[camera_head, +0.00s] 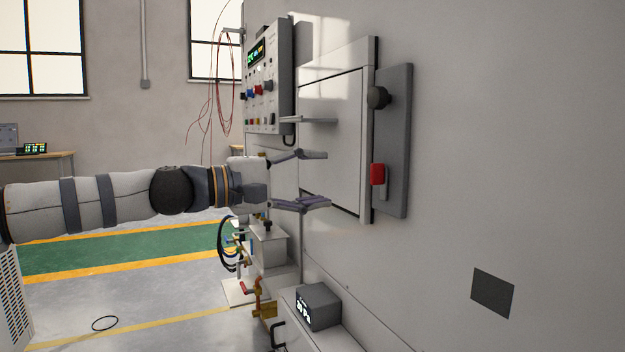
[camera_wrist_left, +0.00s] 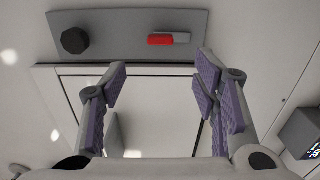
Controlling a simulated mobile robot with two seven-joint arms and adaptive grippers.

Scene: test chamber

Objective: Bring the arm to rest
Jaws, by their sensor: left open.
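My left arm (camera_head: 115,198) comes in from the left and reaches level toward the chamber wall. My left gripper (camera_head: 322,178) is open and empty, its two fingers apart in front of the white chamber door (camera_head: 335,125). In the left wrist view the open fingers (camera_wrist_left: 165,95) have purple pads, with the pale door panel (camera_wrist_left: 150,85) between and beyond them. I cannot tell how close the fingertips are to the door. My right gripper is in neither view.
A grey plate (camera_head: 395,140) with a black knob (camera_head: 378,97) and a red-handled switch (camera_head: 377,174) stands right of the door. A control panel (camera_head: 265,85) is to the left. A display box (camera_head: 318,306) and pipe fittings (camera_head: 262,300) are below. The floor at left is mostly clear.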

